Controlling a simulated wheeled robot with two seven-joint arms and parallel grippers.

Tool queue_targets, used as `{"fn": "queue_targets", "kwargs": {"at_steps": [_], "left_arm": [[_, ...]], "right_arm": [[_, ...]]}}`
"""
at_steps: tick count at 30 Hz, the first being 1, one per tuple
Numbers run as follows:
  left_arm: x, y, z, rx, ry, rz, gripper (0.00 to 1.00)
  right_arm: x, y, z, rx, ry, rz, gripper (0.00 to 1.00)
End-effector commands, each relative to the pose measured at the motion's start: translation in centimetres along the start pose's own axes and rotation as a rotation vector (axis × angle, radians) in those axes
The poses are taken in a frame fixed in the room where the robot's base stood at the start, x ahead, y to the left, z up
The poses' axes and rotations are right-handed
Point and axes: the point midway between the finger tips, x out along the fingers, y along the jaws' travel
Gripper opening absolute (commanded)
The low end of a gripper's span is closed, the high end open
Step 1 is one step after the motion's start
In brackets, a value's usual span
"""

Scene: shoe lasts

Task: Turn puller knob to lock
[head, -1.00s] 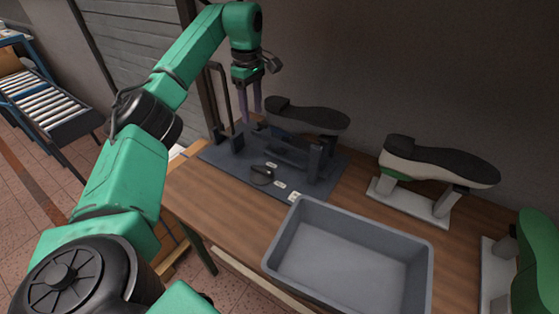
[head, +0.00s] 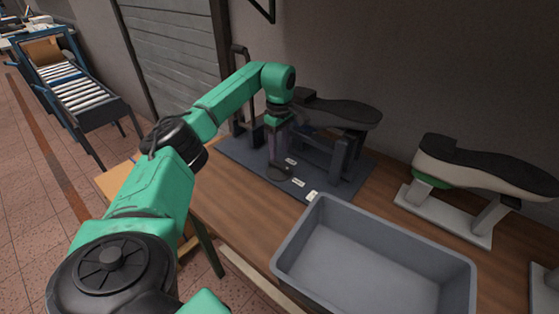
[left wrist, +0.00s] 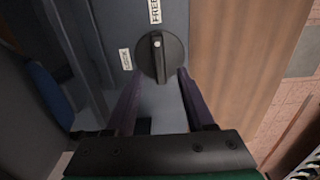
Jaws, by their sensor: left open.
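The puller knob (left wrist: 160,57) is a round black dial with a raised bar and a white dot, on the grey puller base (left wrist: 174,112). In the left wrist view its bar points toward the FREE label (left wrist: 154,11); the other label (left wrist: 126,59), too small to read surely, is to its left. My left gripper (left wrist: 160,76) is open, its purple fingers on either side of the knob's near edge, apart from the bar. In the head view the left gripper (head: 278,158) is pointing down just above the knob (head: 280,173). My right gripper is out of view.
A black shoe sole (head: 340,110) sits on the puller's posts behind the gripper. A grey bin (head: 375,265) stands in front on the wooden table (head: 225,196). Another shoe form (head: 480,165) stands on a white stand to the right. A wall is behind.

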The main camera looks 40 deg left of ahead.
Motion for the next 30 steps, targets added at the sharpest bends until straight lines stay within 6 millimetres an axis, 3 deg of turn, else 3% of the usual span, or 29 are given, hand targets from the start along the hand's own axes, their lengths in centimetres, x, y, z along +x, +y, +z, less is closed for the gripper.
{"fn": "queue_targets", "kwargs": {"at_steps": [6,16,20,21,30], "left_arm": [[4.2,0.0,0.0,0.000,0.000,-0.001,0.54],[5.0,0.0,0.0,0.000,0.000,0.002,0.54],[5.0,0.0,0.0,0.000,0.000,0.001,0.04],[5.0,0.0,0.0,0.000,0.000,0.001,0.00],[5.0,0.0,0.0,-0.016,0.000,0.001,0.00]], "right_arm": [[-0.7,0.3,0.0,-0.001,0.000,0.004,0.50],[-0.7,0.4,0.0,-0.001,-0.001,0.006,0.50],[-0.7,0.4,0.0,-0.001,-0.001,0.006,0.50],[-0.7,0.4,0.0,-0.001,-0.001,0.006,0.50],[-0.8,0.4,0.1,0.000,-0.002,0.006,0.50]]}}
